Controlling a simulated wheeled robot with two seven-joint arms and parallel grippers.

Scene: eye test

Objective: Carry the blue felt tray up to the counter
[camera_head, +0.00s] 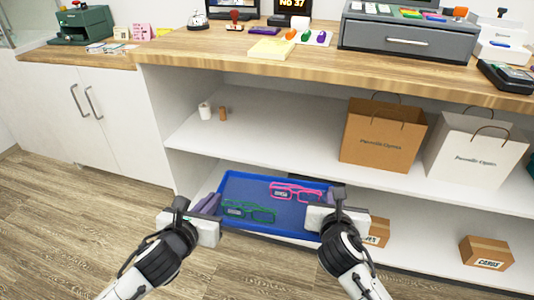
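The blue felt tray (262,215) is at the lower level of the open shelving under the counter, near its front. It looks about level; I cannot tell whether it rests on the shelf or is lifted. Pink-framed glasses (296,192) and green-framed glasses (248,211) lie in it, with a purple item (207,204) at its left end. My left gripper (205,226) is at the tray's front left corner and my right gripper (325,217) at its right end. Their fingertips are hidden or unclear, so their grip on the tray cannot be told.
The wooden counter (230,48) above holds a yellow pad (271,48), a bell, stamps and a grey cash register (408,36). The middle shelf holds brown (383,135) and white (475,150) bags. Small boxes (486,252) stand low right. Clear counter lies left of the pad.

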